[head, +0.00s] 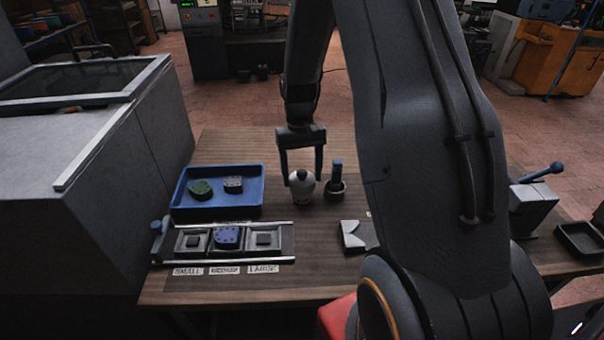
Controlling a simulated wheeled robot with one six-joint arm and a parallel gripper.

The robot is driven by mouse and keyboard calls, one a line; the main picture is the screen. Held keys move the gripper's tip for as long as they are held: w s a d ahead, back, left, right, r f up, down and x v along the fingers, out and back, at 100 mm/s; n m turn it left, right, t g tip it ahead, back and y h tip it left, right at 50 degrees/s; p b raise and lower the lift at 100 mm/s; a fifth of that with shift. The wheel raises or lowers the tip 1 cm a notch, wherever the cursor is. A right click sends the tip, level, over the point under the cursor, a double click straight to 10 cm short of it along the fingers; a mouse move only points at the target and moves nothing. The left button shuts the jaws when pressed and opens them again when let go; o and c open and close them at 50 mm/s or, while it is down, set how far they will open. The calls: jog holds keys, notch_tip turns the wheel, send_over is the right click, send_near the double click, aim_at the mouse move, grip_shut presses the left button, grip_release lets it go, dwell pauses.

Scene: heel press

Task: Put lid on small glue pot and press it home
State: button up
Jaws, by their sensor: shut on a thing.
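A small pale glue pot (302,199) stands on the wooden table, right of the blue tray. A pale domed lid (302,183) with a dark knob is at its top. My gripper (302,180) points down from above, one finger on each side of the lid, shut on it. At this size I cannot tell whether the lid is fully seated or a little above the rim. The fingertips hide the lid's left and right edges.
A dark pot (336,192) with a blue upright handle stands close on the right. The blue tray (215,210) holds a green and a grey piece. A rail fixture (288,238) with labelled bays lies in front. A pale notched block (355,235) sits front right, partly behind my arm.

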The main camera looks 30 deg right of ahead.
aim_at(302, 173)
jog(key=shift+f, duration=0.8)
dwell(1.4)
jog(key=o, duration=1.2)
jog(key=shift+r, duration=0.1)
jog(key=shift+r+p, duration=2.3)
jog(key=shift+r, duration=1.2)
jog(key=s+a+r+t+b, duration=0.1)
jog(key=s+a+b, duration=0.1)
jog(key=s, duration=0.3)
jog(key=s+a+r+n+t+b, duration=0.1)
jog(key=s+a+r+b, duration=0.1)
jog(key=s+a, duration=0.3)
jog(key=s+a+r+n+b, duration=0.1)
jog(key=s+a+b, duration=0.1)
jog(key=s, duration=0.4)
jog(key=shift+a+r+t, duration=0.15)
jog(key=shift+a+t, duration=0.25)
jog(key=shift+a, duration=0.5)
